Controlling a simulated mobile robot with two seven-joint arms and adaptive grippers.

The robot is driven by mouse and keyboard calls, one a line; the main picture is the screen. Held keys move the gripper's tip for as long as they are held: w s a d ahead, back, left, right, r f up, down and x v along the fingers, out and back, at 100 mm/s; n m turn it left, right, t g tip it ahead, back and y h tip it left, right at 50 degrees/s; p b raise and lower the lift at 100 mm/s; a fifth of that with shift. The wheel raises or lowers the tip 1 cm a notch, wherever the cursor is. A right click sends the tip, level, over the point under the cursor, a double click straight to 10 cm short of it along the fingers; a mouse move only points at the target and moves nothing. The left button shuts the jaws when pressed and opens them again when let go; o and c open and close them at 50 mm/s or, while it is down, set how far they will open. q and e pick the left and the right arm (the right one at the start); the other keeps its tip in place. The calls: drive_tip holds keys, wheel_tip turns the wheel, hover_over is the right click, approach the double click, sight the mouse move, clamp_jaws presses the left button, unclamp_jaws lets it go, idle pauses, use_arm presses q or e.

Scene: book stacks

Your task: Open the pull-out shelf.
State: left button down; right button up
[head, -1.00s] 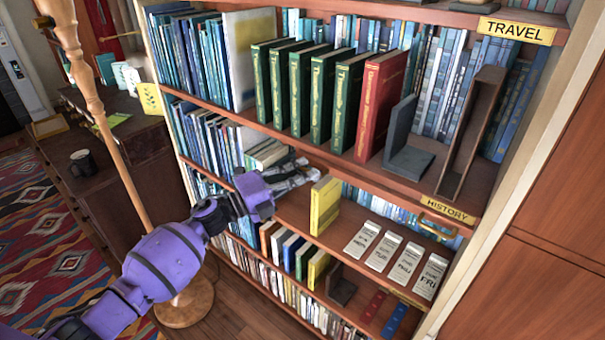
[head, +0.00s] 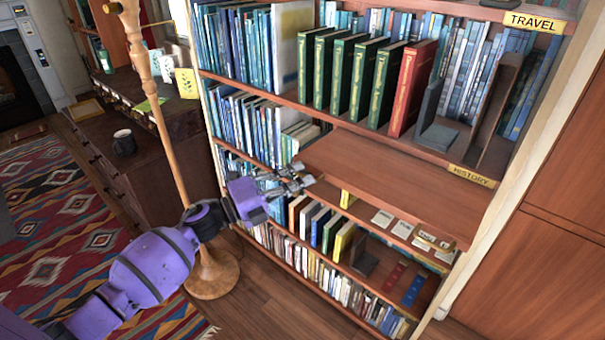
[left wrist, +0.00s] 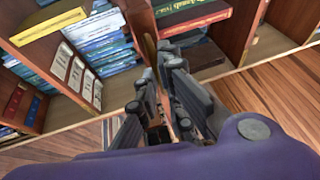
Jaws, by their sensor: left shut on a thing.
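The pull-out shelf (head: 390,180) is a plain brown board standing out from the bookcase, below the green and red books. Its bare top shows. The exact contact is partly hidden by the fingers. My right gripper is not in view.
A wooden pole on a round base (head: 213,273) stands close to my left arm. A dark cabinet (head: 140,165) is at the left. The wood floor in front is open.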

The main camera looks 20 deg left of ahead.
use_arm(q)
drive_tip(key=s, duration=0.1)
drive_tip(key=s+a, duration=0.1)
drive_tip(key=s, duration=0.1)
drive_tip(key=s+a, duration=0.1)
drive_tip(key=s, duration=0.1)
drive_tip(key=shift+f+p, duration=0.2)
drive_tip(key=shift+p, duration=0.2)
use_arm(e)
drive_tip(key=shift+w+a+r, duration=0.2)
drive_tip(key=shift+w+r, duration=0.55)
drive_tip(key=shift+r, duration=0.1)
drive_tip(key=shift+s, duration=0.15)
use_arm(q)
drive_tip(key=c, duration=2.2)
unclamp_jaws()
drive_tip(key=shift+o, duration=1.4)
drive_tip(key=shift+r, duration=0.1)
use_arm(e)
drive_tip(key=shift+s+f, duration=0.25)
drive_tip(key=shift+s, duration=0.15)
use_arm(q)
drive_tip(key=v, duration=1.2)
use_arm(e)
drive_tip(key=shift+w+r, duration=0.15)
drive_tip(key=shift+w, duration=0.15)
use_arm(q)
drive_tip(key=shift+d, duration=0.1)
